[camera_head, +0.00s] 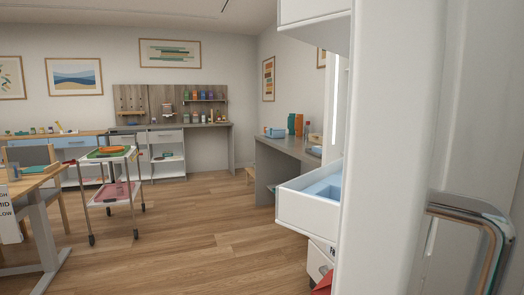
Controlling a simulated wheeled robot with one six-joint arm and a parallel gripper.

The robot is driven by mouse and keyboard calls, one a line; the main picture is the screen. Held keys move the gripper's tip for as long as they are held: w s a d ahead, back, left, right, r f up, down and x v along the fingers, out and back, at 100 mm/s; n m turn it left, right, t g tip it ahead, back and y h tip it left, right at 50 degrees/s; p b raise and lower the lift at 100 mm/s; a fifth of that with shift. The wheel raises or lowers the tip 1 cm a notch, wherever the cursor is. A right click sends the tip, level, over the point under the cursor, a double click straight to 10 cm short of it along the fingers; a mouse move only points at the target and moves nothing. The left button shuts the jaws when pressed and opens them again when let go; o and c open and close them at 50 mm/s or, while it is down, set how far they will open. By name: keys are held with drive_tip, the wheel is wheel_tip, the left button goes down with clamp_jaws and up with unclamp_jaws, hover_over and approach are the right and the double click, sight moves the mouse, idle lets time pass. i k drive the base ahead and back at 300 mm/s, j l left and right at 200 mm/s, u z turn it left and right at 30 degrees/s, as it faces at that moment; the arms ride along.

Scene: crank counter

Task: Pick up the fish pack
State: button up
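I cannot make out a fish pack in this view. A pulled-out white drawer (303,212) shows left of a tall white panel, with a light blue tray or lining (326,188) inside it. The panel hides the rest of the drawer and most of what is in it. Below it is a white rounded thing (319,262) with dark lettering, cut off by the panel. A small red thing (323,284) shows at the bottom edge, too little to name. My gripper is not in view.
The tall white panel (390,150) with a metal bar handle (470,213) fills the right side, very close. A grey counter (290,150) stands behind the drawer. A white trolley (112,158) and a wooden table (45,180) stand left. Wood floor (200,235) is clear in the middle.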

sight(319, 149)
drive_tip(key=i+u, duration=0.3)
drive_tip(key=i, duration=0.95)
drive_tip(key=i+z, duration=0.15)
drive_tip(key=i, duration=0.3)
drive_tip(key=i+j+z, duration=0.15)
drive_tip(key=i, duration=0.3)
drive_tip(key=i+j+z, duration=0.15)
drive_tip(key=i, duration=0.25)
drive_tip(key=z, duration=0.65)
drive_tip(key=i+j+z, duration=0.4)
drive_tip(key=i+j, duration=1.7)
drive_tip(key=i, duration=0.1)
